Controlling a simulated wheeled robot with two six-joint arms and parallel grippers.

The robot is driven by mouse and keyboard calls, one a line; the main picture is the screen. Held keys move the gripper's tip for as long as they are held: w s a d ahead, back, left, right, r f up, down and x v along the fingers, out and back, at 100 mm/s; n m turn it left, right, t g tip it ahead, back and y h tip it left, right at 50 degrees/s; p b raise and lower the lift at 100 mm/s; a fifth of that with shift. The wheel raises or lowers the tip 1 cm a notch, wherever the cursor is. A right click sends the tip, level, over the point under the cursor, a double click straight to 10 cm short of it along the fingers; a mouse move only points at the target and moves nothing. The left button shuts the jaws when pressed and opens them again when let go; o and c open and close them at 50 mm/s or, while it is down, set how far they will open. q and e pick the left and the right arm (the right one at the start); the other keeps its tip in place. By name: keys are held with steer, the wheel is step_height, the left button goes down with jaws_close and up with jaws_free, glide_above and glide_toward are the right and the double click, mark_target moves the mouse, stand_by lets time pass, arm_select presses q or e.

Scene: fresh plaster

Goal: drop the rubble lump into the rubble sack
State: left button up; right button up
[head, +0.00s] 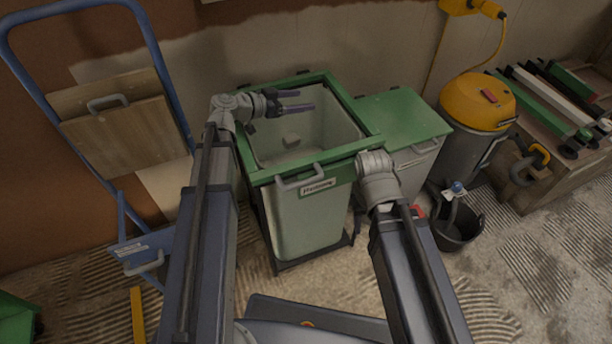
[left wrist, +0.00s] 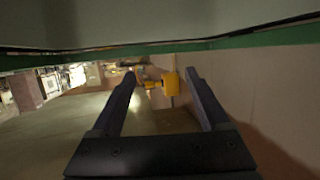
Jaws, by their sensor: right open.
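The rubble sack (head: 312,222) is a pale grey-green open container with a green rim and a small label on its front. My left gripper (head: 305,100) is over the opening, fingers pointing right. In the left wrist view its fingers (left wrist: 165,100) stand apart with nothing held between them. My right arm's wrist is at the sack's right front corner; its fingers are hidden.
A green-lidded bin (head: 405,125) stands right of the sack. Beyond it are a yellow-topped vacuum (head: 478,105), a black bucket (head: 458,225) and a crate (head: 545,185) with tools. A blue hand truck (head: 75,95) stands at left. The floor in front is ridged.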

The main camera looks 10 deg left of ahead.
arm_select(q)
steer(key=shift+o, duration=1.1)
steer(key=shift+r, duration=0.15)
step_height(320, 180, up, 10)
steer(key=p, duration=1)
steer(key=s+d+r+n+g+y+p, duration=0.1)
steer(key=s+d+r+g+y+p, duration=0.2)
steer(key=s+d+g+p, duration=0.8)
steer(key=s+r+n+y+p, duration=0.2)
steer(key=s+r+y+p, duration=0.1)
steer(key=s+p, duration=0.4)
steer(key=s+r+n+y+p, duration=0.2)
steer(key=s+r+y+p, duration=0.2)
steer(key=s+p, duration=0.4)
steer(key=shift+s+d+y, duration=0.15)
steer(key=shift+y, duration=0.75)
